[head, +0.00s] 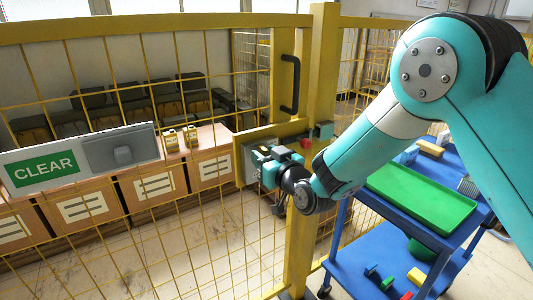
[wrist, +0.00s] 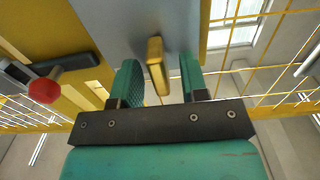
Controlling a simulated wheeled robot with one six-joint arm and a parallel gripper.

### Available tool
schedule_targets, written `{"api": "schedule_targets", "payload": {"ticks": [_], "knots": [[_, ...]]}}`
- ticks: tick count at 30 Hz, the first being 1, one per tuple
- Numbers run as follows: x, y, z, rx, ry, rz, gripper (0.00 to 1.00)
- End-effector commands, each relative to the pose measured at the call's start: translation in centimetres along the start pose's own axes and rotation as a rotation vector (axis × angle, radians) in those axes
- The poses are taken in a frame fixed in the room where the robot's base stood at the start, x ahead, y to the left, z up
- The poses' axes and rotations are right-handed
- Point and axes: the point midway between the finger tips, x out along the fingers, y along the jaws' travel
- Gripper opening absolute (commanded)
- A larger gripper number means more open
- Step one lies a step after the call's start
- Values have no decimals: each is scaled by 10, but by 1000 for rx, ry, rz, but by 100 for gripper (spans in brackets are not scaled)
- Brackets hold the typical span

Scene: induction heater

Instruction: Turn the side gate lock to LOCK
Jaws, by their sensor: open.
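The side gate lock shows in the wrist view as a gold turn-handle (wrist: 157,66) on a grey plate (wrist: 130,20). The handle points out between the two teal fingers of my gripper (wrist: 160,82). The fingers are open, with a gap on each side of the handle; I see no clear contact. In the head view my gripper (head: 268,165) is at the yellow gate post, in front of a grey lock plate (head: 247,152). My gripper hides most of the lock there. No LOCK marking is readable.
A yellow mesh fence (head: 210,230) with a black pull handle (head: 290,85) stands around the lock. A red knob (wrist: 43,91) sits left of my fingers in the wrist view. A blue cart (head: 400,235) with a green tray (head: 420,197) stands at right. A CLEAR sign (head: 42,169) hangs left.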

Motion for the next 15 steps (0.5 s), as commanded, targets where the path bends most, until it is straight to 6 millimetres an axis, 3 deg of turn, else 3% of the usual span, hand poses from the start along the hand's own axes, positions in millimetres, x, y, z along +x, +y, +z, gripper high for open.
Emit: {"api": "schedule_targets", "payload": {"ticks": [5, 10, 15], "knots": [[0, 0, 0, 0, 0, 0, 40], [0, 0, 0, 0, 0, 0, 1], [0, 0, 0, 0, 0, 1, 0]]}}
